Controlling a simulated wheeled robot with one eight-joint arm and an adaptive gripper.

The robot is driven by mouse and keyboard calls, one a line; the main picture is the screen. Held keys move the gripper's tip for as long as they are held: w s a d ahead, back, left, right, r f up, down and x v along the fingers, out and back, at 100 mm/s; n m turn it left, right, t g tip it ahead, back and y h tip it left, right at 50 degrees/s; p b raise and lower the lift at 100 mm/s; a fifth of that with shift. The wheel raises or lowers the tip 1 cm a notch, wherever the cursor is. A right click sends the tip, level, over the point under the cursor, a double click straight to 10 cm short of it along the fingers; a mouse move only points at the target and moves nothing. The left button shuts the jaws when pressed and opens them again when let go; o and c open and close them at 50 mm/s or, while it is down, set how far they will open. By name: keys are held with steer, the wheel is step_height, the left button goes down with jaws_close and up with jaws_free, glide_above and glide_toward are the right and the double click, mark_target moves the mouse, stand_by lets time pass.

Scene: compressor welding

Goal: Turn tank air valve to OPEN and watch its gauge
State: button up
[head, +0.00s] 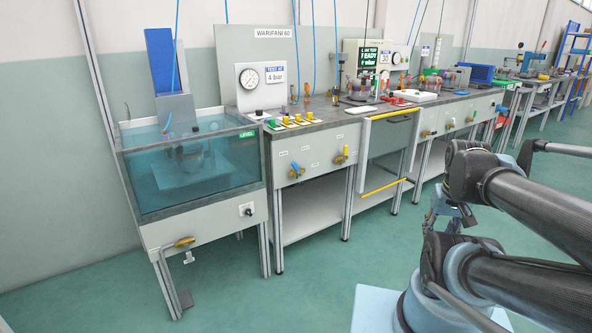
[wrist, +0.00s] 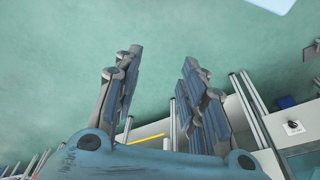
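A glass-walled water tank (head: 150,190) stands at the left in the head view. On its lower front are a yellow-handled valve (head: 184,241), its handle lying roughly level, and a small dark knob on a white plate (head: 249,211). I cannot tell which is the tank air valve. A round gauge (head: 249,78) is beside the "TEST AT 4 bar" sign; its reading is too small to tell. My gripper (wrist: 160,62) is open and empty, over the floor in the wrist view.
The bench (head: 325,119) runs right from the tank, with a yellow-edged frame (head: 390,155) on its front. Bench legs stand on the floor. The green floor (head: 265,300) in front is clear. The wrist view also shows a white knob plate (wrist: 293,127) at right.

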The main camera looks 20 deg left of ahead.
steer(key=w+a+r+n+t, duration=0.1)
steer(key=w+a+n+t, duration=0.15)
steer(key=w, duration=0.45)
steer(key=w+a+r+n+t, duration=0.1)
steer(key=w+a, duration=0.2)
steer(key=w, duration=0.4)
steer(key=n+t+y, duration=0.6)
steer(key=n+y, duration=0.3)
steer(key=n, duration=0.1)
glide_toward(296, 166)
steer(key=shift+g, duration=0.25)
steer(key=x, duration=1.1)
steer(key=shift+w, duration=0.1)
steer(key=shift+c, duration=0.3)
steer(key=shift+d, duration=0.1)
jaws_close()
